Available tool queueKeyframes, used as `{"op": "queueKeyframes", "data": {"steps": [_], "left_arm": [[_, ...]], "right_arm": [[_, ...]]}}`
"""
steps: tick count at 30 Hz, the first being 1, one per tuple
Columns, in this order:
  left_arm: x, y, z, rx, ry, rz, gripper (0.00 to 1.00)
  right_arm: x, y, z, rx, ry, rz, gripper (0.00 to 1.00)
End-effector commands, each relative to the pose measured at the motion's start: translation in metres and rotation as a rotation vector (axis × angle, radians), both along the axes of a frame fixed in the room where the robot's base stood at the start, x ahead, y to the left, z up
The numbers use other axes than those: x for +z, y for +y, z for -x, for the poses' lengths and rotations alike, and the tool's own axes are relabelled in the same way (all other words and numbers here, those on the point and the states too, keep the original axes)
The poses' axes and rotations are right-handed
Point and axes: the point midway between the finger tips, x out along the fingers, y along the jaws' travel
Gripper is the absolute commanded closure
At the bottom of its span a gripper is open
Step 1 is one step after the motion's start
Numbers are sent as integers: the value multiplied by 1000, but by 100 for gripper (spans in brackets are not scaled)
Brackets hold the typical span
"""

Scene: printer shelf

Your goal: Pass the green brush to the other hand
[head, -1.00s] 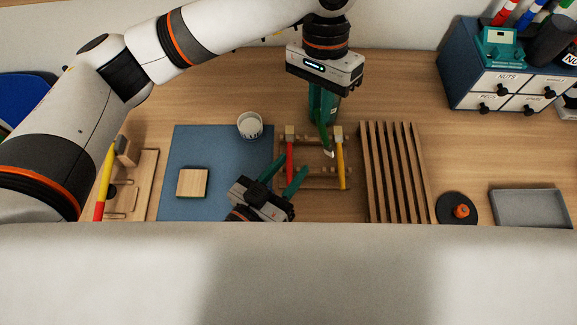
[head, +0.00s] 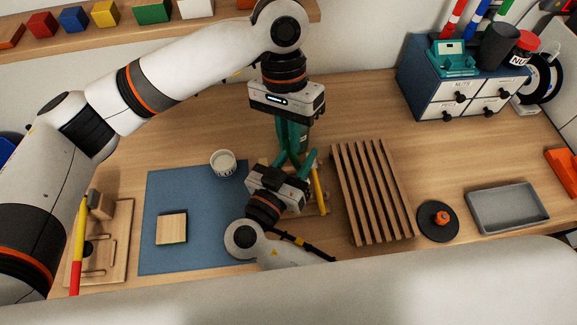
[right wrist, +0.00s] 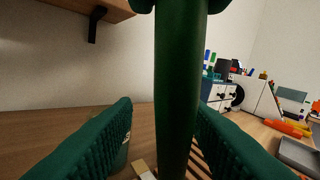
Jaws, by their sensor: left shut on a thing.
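The green brush shows in the right wrist view as a thick upright green handle (right wrist: 180,90) in the middle. My left gripper (head: 291,147) points down from above, shut on the brush, and hides most of it in the head view. My right gripper (head: 297,163) is just below it, reaching up from the table's near side. In the right wrist view its two teal ribbed fingers stand apart on either side of the handle. A gap shows at the left finger; the right finger is close to the handle, contact unclear.
A wooden rack with a yellow-handled tool (head: 319,188) is partly hidden under my right gripper. A slatted wooden rack (head: 372,190) stands right of it. A blue mat (head: 197,205) with a wooden block (head: 171,228) and white cup (head: 223,163) lies left.

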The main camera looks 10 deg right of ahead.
Motion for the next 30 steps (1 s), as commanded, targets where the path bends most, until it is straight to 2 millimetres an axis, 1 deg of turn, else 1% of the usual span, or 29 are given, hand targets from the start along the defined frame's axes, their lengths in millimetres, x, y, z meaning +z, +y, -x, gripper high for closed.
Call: {"op": "queueKeyframes", "data": {"steps": [9, 10, 15, 17, 20, 21, 23, 24, 25, 30], "left_arm": [[0, 0, 0, 0, 0, 0, 100], [0, 0, 0, 0, 0, 0, 100], [0, 0, 0, 0, 1, 1, 100], [0, 0, 0, -1, 1, 1, 100], [0, -1, 1, -2, 1, 4, 100], [0, -1, 1, -2, 2, 4, 80], [0, -1, 1, -2, 1, 4, 71], [0, -1, 1, -2, 1, 4, 64], [0, -1, 1, -2, 2, 3, 62], [0, 0, 0, -1, 1, 1, 62]], "right_arm": [[0, -2, -3, 1, 0, -2, 61], [0, -2, -3, 1, 0, -2, 63], [0, -2, -3, 1, 0, -2, 90], [0, -2, -3, 2, 0, -2, 100], [0, -1, -3, 3, 0, 0, 100], [0, -1, -3, 4, 0, -1, 100], [0, -1, -3, 4, 1, 0, 100], [0, -1, -3, 4, 1, 0, 100], [0, -1, -3, 3, 0, 0, 100], [0, -1, -3, 2, 0, -1, 100]]}}
